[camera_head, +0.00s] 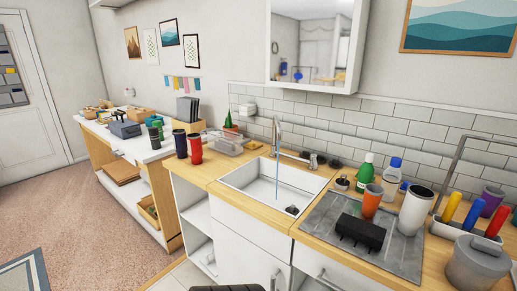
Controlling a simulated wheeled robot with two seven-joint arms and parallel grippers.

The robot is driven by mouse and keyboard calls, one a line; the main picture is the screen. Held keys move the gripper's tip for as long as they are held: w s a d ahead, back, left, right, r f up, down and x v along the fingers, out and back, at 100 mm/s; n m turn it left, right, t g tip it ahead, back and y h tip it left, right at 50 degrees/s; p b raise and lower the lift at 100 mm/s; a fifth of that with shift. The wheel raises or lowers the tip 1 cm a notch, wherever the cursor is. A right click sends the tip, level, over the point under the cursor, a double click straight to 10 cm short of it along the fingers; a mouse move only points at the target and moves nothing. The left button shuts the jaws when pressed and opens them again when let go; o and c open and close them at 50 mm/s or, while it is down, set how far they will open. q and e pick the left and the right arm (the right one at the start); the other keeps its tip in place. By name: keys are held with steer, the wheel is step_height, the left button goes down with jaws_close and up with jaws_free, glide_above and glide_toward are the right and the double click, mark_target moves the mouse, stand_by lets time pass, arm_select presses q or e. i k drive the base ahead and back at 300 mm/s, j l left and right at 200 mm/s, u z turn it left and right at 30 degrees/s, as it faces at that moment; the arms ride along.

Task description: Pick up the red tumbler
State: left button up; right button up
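A red tumbler (196,150) with a dark rim stands upright on the wooden counter (206,168), left of the sink. A dark blue or black tumbler (180,143) stands close beside it on the left. An orange-red tumbler (371,202) stands on the grey drying mat (337,233) right of the sink, next to a white tumbler (415,211). Neither of my grippers is in view. A dark rounded shape at the bottom edge is too cut off to identify.
The sink (235,181) has a tall faucet with running water. A clear container (228,146) and a plant stand behind the red tumbler. A black block (360,232), bottles and a grey canister (477,266) crowd the right. Open floor (100,236) lies left.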

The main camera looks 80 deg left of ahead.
mark_target(194, 140)
steer(key=u, duration=2.95)
